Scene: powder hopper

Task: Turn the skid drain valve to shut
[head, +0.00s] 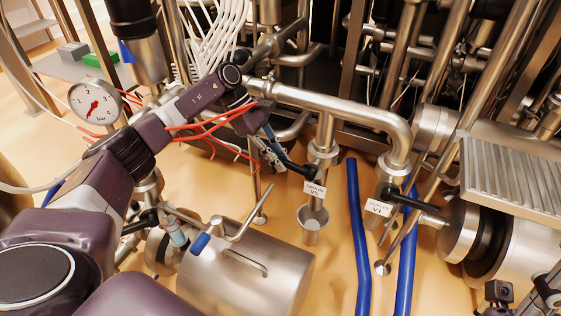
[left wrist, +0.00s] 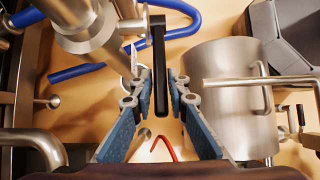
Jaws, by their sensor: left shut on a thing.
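The skid drain valve (head: 321,150) is a steel valve on a short vertical pipe, with a white tag reading DRAIN V5 (head: 314,188). Its black lever (head: 298,168) sticks out sideways to the left, across the pipe. My left gripper (head: 276,155) is at the outer end of this lever, shut on it. In the left wrist view the black lever (left wrist: 158,65) runs between the two blue-padded fingers (left wrist: 160,95). The fingers partly hide the lever's end in the head view.
A second valve tagged OUTLET V1 (head: 379,208) has a black lever (head: 412,203) pointing right. A steel cylinder (head: 250,270) with a handle sits in front. Pipes crowd the back.

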